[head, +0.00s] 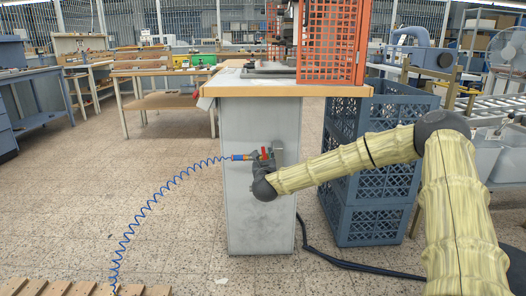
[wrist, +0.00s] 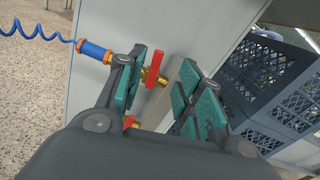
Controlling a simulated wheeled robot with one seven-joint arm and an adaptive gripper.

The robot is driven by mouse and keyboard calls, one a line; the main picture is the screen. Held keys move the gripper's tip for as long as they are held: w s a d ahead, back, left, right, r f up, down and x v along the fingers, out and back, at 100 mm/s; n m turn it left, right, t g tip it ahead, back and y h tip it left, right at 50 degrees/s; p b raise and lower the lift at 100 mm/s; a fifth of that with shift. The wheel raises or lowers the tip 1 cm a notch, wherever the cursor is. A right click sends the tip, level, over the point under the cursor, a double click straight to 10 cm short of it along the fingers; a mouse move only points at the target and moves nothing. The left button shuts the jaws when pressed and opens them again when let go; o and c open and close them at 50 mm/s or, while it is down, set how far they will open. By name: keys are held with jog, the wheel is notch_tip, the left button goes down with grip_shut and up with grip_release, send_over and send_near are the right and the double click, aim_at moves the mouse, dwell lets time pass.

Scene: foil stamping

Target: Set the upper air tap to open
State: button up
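The upper air tap (wrist: 155,66) has a red lever on a brass body and sits on the side of a grey cabinet. In the wrist view its lever stands between my fingers, with a gap visible towards the right finger. I cannot tell if the left finger touches it. A second red and brass tap (wrist: 130,122) shows lower down, partly hidden by my gripper. My gripper (wrist: 164,68) is open around the upper tap, its teal pads apart. In the head view, my gripper (head: 265,168) is at the cabinet side, with a bit of red lever (head: 263,152) showing.
A blue connector (wrist: 94,50) with a coiled blue hose (head: 150,205) runs left from the taps. The grey cabinet (head: 262,220) carries a wooden-edged top. Blue crates (head: 372,220) stand right of it, under my arm. A dark cable lies on the floor.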

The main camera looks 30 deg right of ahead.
aim_at(263, 148)
jog(key=b+x, duration=0.2)
jog(key=x, duration=0.7)
jog(key=shift+w+d+f, duration=0.1)
jog(key=shift+w, duration=0.2)
jog(key=shift+c, duration=0.4)
grip_shut()
